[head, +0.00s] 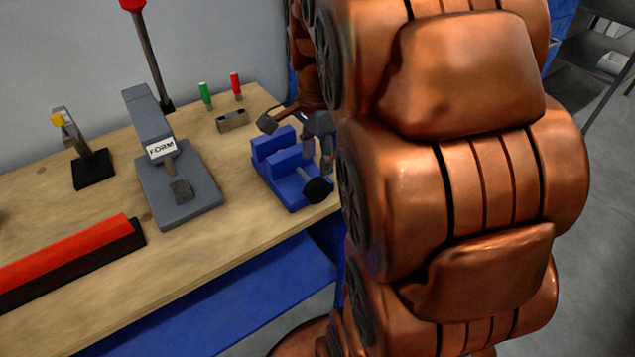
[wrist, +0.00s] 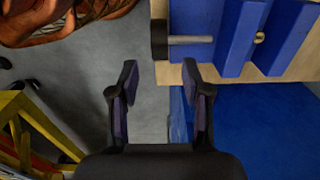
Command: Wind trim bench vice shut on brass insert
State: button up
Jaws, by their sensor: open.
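The blue bench vice (head: 283,172) stands at the table's right front edge. Its screw shaft ends in a round black knob (head: 318,190) facing the edge. In the wrist view the shaft (wrist: 190,40) runs from the black knob (wrist: 158,38) to the vice's blue blocks (wrist: 238,40). A small brass insert (wrist: 259,38) shows in the gap between the jaws; I cannot tell whether both jaws touch it. My gripper (wrist: 160,74) is open and empty, its fingertips just short of the knob. In the head view the gripper (head: 318,148) is above the knob, partly hidden by my arm.
A grey press marked FORM (head: 180,190) stands left of the vice. A red-topped black bar (head: 70,260) lies front left. A yellow frame (wrist: 35,125) shows low left.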

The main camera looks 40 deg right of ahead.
aim_at(317, 181)
jog(key=shift+f+p, duration=0.75)
jog(key=shift+f, duration=2.95)
jog(key=shift+c, duration=0.3)
grip_shut()
